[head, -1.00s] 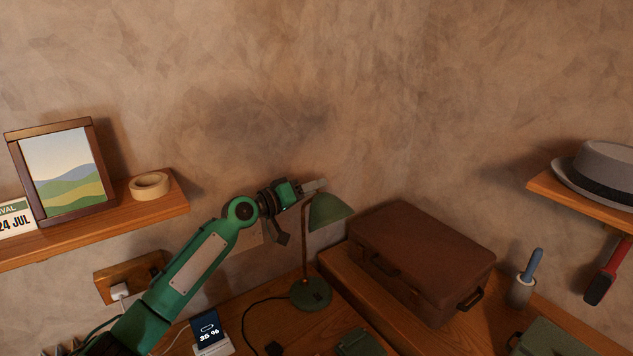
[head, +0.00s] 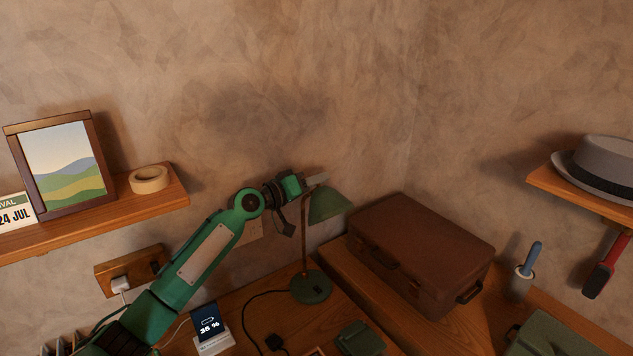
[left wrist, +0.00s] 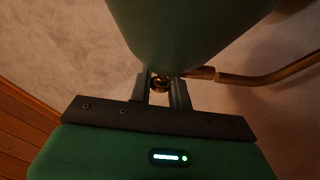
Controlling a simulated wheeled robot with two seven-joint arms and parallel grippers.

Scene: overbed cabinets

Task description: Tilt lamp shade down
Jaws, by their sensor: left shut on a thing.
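The desk lamp has a green shade (head: 328,205) on a thin brass stem (head: 304,238) and a round green base (head: 310,287) on the desk. The shade's open side faces down and it slopes down to the right. My left gripper (head: 318,179) is at the top of the lamp, by the shade's upper end. In the left wrist view, the two fingers (left wrist: 163,92) are closed around a small brass knob or joint (left wrist: 160,83) at the narrow end of the shade (left wrist: 190,35). The brass stem (left wrist: 265,78) runs off to the right. My right gripper is out of view.
A brown suitcase (head: 420,250) stands right of the lamp. A phone on a stand (head: 209,328) and a cable lie left of the base. A shelf at left holds a picture frame (head: 62,165) and tape roll (head: 149,179). A hat (head: 598,165) sits on the right shelf.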

